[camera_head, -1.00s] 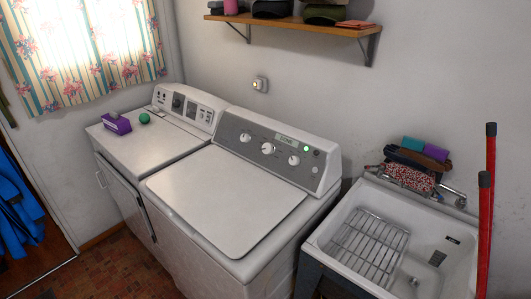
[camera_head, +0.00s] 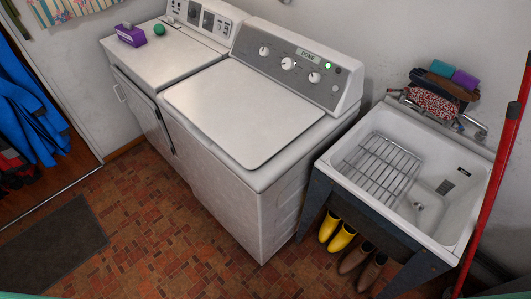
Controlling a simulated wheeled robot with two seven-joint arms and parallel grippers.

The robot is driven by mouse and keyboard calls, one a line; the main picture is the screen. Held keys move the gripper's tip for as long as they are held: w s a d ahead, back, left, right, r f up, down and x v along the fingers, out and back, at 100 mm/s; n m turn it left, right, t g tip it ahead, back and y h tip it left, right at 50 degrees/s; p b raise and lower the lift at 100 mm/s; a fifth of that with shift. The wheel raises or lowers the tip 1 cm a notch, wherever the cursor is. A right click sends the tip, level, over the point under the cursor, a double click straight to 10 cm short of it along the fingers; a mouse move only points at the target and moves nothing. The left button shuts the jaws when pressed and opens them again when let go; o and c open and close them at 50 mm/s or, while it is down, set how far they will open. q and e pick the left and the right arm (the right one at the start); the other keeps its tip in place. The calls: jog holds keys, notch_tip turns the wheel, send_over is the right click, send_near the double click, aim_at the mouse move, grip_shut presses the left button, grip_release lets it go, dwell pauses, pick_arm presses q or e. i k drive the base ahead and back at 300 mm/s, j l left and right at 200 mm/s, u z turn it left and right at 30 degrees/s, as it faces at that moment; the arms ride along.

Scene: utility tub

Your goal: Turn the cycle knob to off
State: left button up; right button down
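The white washer (camera_head: 245,108) stands in the middle of the camera_head view with its lid shut. Its grey control panel (camera_head: 300,62) runs along the back. Three round white knobs sit on the panel: a left knob (camera_head: 264,51), a larger middle knob (camera_head: 288,63) and a right knob (camera_head: 314,77). A green light (camera_head: 328,66) glows near the display. The knob markings are too small to read, so I cannot tell which is the cycle knob or its setting. Neither of my grippers is in view.
A second white machine (camera_head: 165,55) stands left of the washer, with a purple box (camera_head: 131,36) and green ball (camera_head: 159,30) on top. A utility sink (camera_head: 457,215) stands right, with yellow boots (camera_head: 341,238) beneath. Open brick floor (camera_head: 170,225) lies in front; a dark mat (camera_head: 50,245) lies left.

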aim_at(288, 64)
jog(key=i+j, duration=0.15)
jog(key=j, duration=0.15)
jog(key=i+j, duration=0.1)
jog(key=j, duration=0.15)
jog(key=i+j, duration=0.15)
jog(key=j, duration=0.15)
jog(key=i+j+z, duration=0.1)
jog(key=j+z, duration=0.25)
jog(key=i+j+z, duration=0.1)
jog(key=z, duration=0.25)
jog(key=j+z, duration=0.35)
